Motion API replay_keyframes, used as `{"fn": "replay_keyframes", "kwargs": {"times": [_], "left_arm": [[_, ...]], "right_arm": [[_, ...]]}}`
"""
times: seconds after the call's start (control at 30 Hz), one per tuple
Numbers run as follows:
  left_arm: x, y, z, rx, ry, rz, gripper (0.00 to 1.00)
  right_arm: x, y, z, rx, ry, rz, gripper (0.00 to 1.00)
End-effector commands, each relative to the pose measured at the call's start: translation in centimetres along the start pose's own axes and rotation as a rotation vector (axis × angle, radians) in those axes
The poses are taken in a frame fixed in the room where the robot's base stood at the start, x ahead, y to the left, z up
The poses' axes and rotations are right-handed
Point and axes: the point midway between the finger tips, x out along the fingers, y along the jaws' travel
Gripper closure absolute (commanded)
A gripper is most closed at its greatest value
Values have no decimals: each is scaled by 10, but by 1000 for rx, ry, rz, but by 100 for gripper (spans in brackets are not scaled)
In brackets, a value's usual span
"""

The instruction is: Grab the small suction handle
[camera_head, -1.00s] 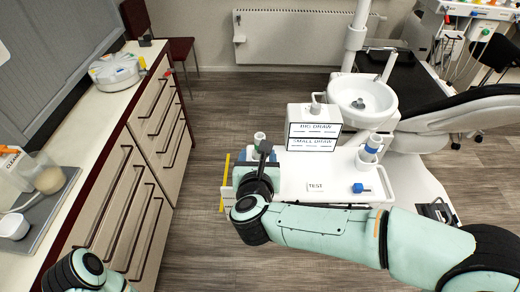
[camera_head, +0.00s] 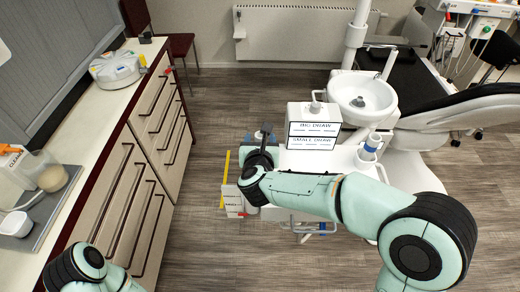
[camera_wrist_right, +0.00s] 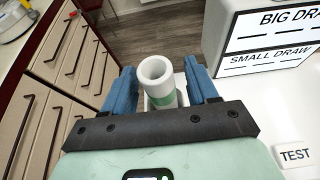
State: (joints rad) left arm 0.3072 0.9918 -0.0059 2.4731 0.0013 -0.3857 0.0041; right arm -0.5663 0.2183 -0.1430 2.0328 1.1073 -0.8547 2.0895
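A white hollow tube with a green band (camera_wrist_right: 157,80), apparently the small suction handle, stands upright in the right wrist view. My right gripper (camera_wrist_right: 160,88) is open, with one blue finger on each side of the tube; the tube looks closer to the left finger. In the head view the right gripper (camera_head: 262,138) is over the left end of the white tray, and it mostly hides the tube. Another white tube with a blue band (camera_head: 370,146) stands at the tray's right side. My left arm shows at the lower left; its gripper is out of view.
A white box labelled BIG DRAW and SMALL DRAW (camera_head: 313,125) stands right of the gripper. A TEST label (camera_wrist_right: 295,155) lies on the tray. A white basin (camera_head: 362,98) is behind. The counter with drawers (camera_head: 120,190) runs along the left, with open floor between.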

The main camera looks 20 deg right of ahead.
Motion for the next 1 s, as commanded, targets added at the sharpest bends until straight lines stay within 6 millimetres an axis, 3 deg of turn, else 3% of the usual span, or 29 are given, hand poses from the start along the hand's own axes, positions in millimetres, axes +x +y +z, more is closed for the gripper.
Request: {"fn": "replay_keyframes", "kwargs": {"times": [0.03, 0.13, 0.17, 0.63, 0.83, 1.0], "left_arm": [[0, 0, 0, 0, 0, 0, 100], [0, 0, 0, 0, 0, 0, 100], [0, 0, 0, 0, 0, 0, 100], [-2, 1, 0, 0, 1, 0, 100], [-8, 4, -2, 1, 3, 1, 100], [-18, 8, -4, 3, 8, 3, 100]], "right_arm": [[0, 0, 0, 0, 0, 0, 59], [0, 0, 0, 0, 0, 0, 92], [0, 0, 0, 0, 0, 0, 97], [-4, 0, 8, 1, -1, 1, 97], [-14, 0, 35, 5, -4, 2, 97], [-29, 0, 71, 7, -6, 2, 97]]}}
